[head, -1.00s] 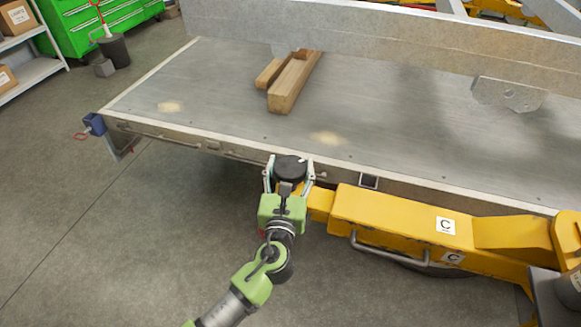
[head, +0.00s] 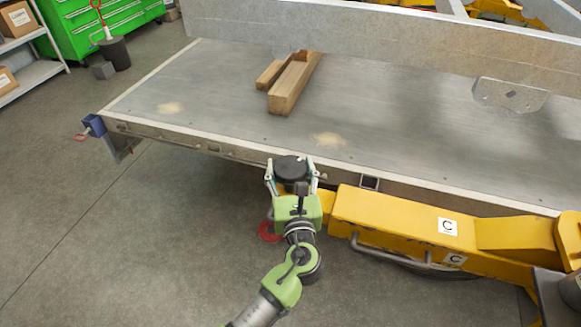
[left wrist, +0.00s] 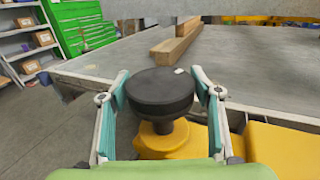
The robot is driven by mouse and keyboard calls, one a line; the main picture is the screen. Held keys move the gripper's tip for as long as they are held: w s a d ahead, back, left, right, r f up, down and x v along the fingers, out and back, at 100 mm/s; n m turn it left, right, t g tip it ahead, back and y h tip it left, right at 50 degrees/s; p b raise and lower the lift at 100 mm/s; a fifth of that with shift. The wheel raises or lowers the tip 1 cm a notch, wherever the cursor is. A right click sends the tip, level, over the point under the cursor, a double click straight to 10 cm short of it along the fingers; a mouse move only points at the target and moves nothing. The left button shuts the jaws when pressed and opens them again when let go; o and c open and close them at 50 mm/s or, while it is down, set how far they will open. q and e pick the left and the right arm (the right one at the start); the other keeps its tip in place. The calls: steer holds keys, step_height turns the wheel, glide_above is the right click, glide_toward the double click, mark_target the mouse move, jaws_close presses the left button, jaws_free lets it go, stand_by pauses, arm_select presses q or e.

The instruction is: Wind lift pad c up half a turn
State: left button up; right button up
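Lift pad c (head: 291,168) is a black round pad with a small light mark near its edge. It sits on a yellow arm (head: 385,218) labelled C, just in front of the trailer's edge. The left wrist view shows the pad (left wrist: 160,92) between the teal fingertips, above a yellow collar (left wrist: 157,141). The thread under the pad is mostly hidden. My right gripper is not in view.
The grey trailer deck (head: 220,100) lies behind the pad, with wooden blocks (head: 290,88) on it. A handle bar (head: 390,254) runs along the yellow arm. A red round thing (head: 269,231) is partly hidden by my arm. The floor at left is open.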

arm_select(q)
steer(key=shift+o, duration=1.4)
steer(key=shift+f, duration=0.15)
